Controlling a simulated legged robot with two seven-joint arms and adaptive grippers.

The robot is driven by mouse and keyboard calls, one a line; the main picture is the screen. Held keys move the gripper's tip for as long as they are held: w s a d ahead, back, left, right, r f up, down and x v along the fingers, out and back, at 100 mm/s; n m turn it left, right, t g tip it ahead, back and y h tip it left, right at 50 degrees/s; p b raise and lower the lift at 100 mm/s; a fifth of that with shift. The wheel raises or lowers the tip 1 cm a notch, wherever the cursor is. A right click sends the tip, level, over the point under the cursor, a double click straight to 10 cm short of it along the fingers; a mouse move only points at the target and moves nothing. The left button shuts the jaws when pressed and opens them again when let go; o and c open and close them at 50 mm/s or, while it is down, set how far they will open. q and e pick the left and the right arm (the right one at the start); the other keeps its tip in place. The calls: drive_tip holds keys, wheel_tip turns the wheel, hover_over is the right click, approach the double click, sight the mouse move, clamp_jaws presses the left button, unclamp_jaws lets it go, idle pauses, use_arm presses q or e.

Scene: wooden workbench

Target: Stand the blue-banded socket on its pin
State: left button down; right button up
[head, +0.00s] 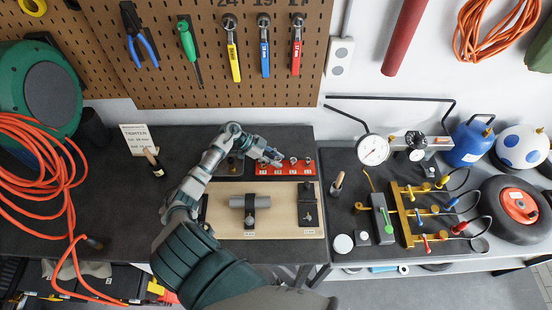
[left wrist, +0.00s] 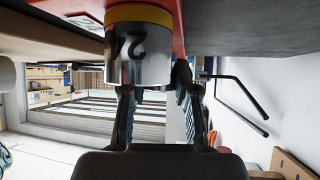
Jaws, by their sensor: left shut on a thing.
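A silver socket with a yellow band (left wrist: 138,52) fills the upper middle of the left wrist view. Its dark number 24 appears upside down. My left gripper (left wrist: 158,98) is shut, with its two fingers at this socket; their exact contact is partly hidden. In the head view my left gripper (head: 273,157) is over the red socket rack (head: 274,173) at the back of the bench. Several small sockets or pins show on the rack, but their bands are too small to read. I cannot make out a blue-banded socket. My right gripper is not in view.
A wooden board (head: 285,225) with a grey cylinder (head: 250,201) and a dark fixture (head: 307,205) lies in front of the rack. A brush-like wooden-handled tool (head: 337,184) stands to its right. A pegboard (head: 200,85) rises behind.

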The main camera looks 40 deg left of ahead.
use_arm(q)
drive_tip(key=shift+s+d+f, duration=0.1)
drive_tip(key=shift+s+f, duration=0.05)
drive_tip(key=shift+f, duration=0.15)
drive_tip(key=c, duration=0.8)
unclamp_jaws()
drive_tip(key=shift+f, duration=0.1)
drive_tip(key=shift+s+d+f, duration=0.1)
drive_tip(key=v, duration=1.2)
drive_tip(key=shift+w+a+r, duration=0.2)
drive_tip(key=shift+w+r, duration=0.05)
drive_tip(key=shift+r, duration=0.1)
drive_tip(key=shift+d, duration=0.15)
